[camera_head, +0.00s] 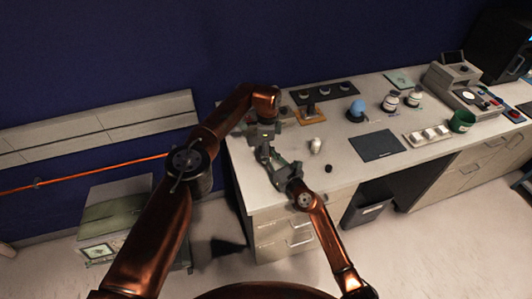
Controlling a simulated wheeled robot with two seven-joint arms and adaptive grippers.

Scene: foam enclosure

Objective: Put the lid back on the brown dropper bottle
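I cannot clearly make out the brown dropper bottle; it may be hidden by my grippers. A small dark object (328,168) lies on the bench near its front edge, right of my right gripper; it may be the lid, but it is too small to tell. My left gripper (264,153) points down over the left end of the bench. My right gripper (273,163) reaches up from the front, its fingers close to the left gripper's. The two overlap in the picture, so I cannot tell whether either is open or holds something.
A small white bottle (316,146) stands just right of the grippers. A dark mat (377,146) lies on the bench (350,176). Behind are a blue item (356,111), white jars (391,101), and an orange-based stand (311,117). A green cup (461,121) stands farther right.

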